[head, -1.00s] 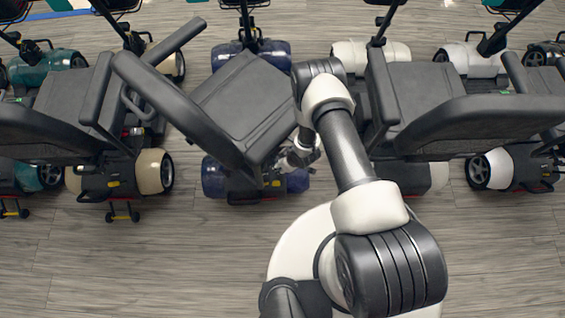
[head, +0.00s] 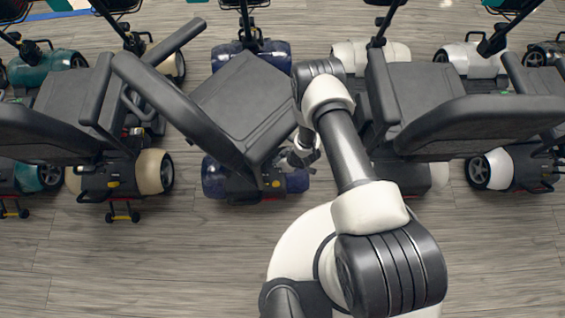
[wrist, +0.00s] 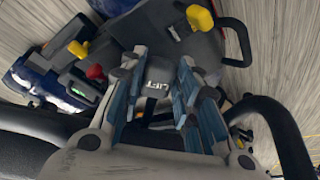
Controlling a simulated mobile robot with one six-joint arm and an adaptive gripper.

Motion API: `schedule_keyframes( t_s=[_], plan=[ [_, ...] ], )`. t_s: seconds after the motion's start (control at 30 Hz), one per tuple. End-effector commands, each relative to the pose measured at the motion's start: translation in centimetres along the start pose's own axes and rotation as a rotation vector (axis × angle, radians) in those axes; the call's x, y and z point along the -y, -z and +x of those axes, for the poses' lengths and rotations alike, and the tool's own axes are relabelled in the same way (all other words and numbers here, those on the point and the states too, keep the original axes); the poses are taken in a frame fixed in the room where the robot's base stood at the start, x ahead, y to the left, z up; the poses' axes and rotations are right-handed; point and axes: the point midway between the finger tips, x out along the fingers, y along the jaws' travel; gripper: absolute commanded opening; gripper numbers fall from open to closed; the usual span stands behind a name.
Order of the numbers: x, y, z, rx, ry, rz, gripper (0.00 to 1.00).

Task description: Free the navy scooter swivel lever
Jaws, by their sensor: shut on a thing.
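The navy scooter (head: 213,178) stands in the middle of the head view, with its dark seat (head: 243,98) turned at an angle to its body. My gripper (head: 300,157) is low at the right side of this seat, partly hidden by my arm. In the wrist view my gripper (wrist: 162,72) has its blue-padded fingers on both sides of a black lever-like piece (wrist: 159,78) with white lettering that looks like "LIFT". It is shut on this piece. I cannot tell whether it is the swivel lever. A red knob (wrist: 95,71) and a yellow handle (wrist: 77,48) show to the left.
Another yellow lever (wrist: 199,17) and a black armrest-like bar (wrist: 282,135) are near my gripper. The wooden floor (head: 130,260) in front is clear.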

Motion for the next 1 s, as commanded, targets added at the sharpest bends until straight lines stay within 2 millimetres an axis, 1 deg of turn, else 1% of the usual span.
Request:
schedule_keyframes(
  t_s=[0.07, 0.13, 0.3, 0.37, 0.57, 0.6, 0.9, 1.0],
  plan=[
    [0.0, 0.1, -0.3, 0.0, 0.0, 0.0, 0.0],
    [-0.1, 0.5, -1.0, -0.001, -0.001, 0.0, 0.0],
    [-0.1, 1.4, -3.4, -0.004, -0.001, -0.001, 0.0],
    [-0.1, 1.5, -3.6, -0.006, -0.002, -0.002, 0.0],
    [-0.2, 1.7, -3.4, -0.012, -0.004, -0.005, 0.0],
    [-0.2, 1.7, -3.4, -0.012, -0.004, -0.006, 0.3],
    [-0.1, 1.4, -3.3, -0.006, -0.002, -0.002, 0.5],
    [-0.1, 1.4, -3.3, -0.004, -0.002, -0.001, 0.5]
  ],
)
